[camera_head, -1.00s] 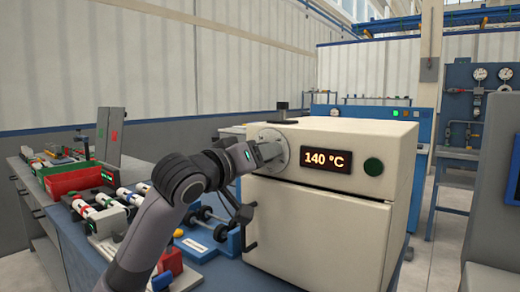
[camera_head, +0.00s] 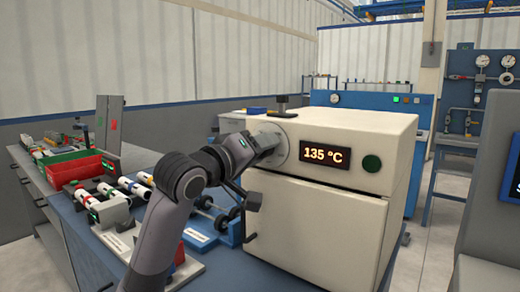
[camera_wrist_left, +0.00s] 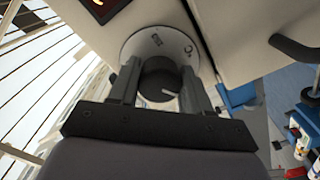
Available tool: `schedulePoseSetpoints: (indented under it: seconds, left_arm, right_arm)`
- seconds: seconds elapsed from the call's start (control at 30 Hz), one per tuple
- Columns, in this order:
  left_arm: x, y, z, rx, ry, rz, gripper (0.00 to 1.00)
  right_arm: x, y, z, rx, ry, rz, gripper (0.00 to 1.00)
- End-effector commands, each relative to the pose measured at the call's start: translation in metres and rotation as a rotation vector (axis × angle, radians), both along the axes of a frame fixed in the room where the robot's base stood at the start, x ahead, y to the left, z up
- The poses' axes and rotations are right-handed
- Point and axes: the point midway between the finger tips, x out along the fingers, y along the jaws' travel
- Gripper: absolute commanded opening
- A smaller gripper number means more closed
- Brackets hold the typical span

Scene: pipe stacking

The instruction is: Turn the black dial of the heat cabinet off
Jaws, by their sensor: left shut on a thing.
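My left gripper (camera_wrist_left: 162,90) is shut on the dial, one finger on each side. In the head view my left gripper (camera_head: 272,140) hides the dial and part of the plate. My right gripper is in neither view.
A dark door handle (camera_head: 249,215) stands out from the cabinet's left side, below my left arm. A small dark object (camera_head: 281,105) is on the cabinet's top.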

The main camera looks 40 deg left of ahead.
Motion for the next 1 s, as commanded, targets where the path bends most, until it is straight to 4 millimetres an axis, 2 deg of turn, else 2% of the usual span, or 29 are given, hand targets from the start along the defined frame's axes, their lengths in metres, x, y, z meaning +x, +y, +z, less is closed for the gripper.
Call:
schedulePoseSetpoints:
  seconds: [0.07, 0.1, 0.17, 0.57, 1.0]
  left_arm:
    - [0.001, -0.004, -0.006, -0.003, 0.017, -0.012, 0.18]
    - [0.001, -0.004, -0.006, -0.003, 0.017, -0.012, 0.51]
    - [0.002, -0.004, -0.007, -0.002, 0.018, -0.012, 0.71]
    - [-0.005, -0.002, -0.003, 0.0, 0.008, -0.005, 0.71]
    - [-0.062, -0.009, -0.004, -0.001, 0.01, -0.008, 0.71]
  right_arm:
    - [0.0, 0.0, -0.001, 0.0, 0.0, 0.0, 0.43]
    - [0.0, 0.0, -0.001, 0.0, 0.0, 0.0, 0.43]
    - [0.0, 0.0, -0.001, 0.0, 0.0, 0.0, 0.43]
    - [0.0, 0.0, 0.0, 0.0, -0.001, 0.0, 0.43]
    - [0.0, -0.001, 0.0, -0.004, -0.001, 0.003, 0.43]
